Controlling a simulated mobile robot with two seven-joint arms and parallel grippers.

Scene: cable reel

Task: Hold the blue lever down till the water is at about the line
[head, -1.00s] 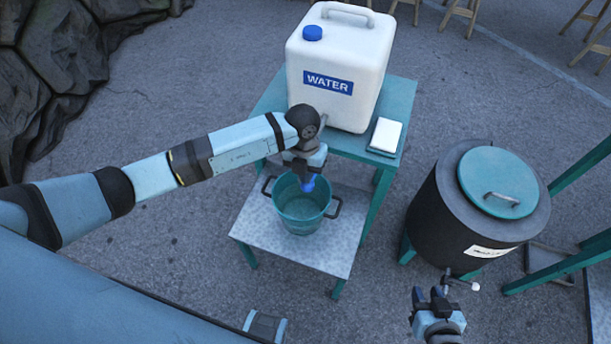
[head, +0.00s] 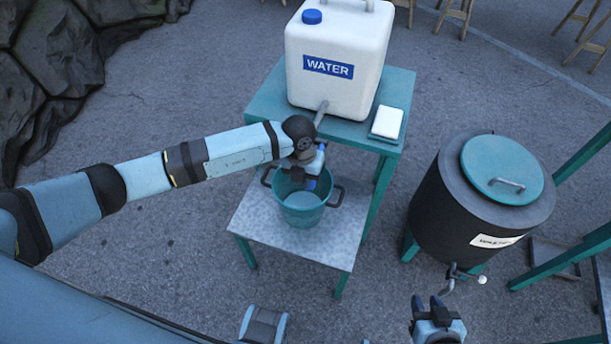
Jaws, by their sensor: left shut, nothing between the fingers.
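The blue lever (head: 320,160) shows as a small patch of blue beside my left gripper, below the grey spout (head: 321,115). The rest of it is hidden by my arm. My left gripper (head: 310,182) is shut with nothing between its fingers, at the lever and above the bucket's mouth. I cannot tell whether it presses the lever. The teal bucket (head: 303,216) stands upright under the tap, with pale water (head: 300,200) inside. I cannot make out the line. My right gripper (head: 429,304) is open and empty at the bottom, near the drum.
The white WATER container (head: 345,45) stands on a teal table (head: 270,102) with a white pad (head: 387,122). The bucket is on a lower shelf (head: 325,241). A dark drum (head: 440,210) with a teal lid and small tap stands right. Rocks (head: 50,70) lie upper left.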

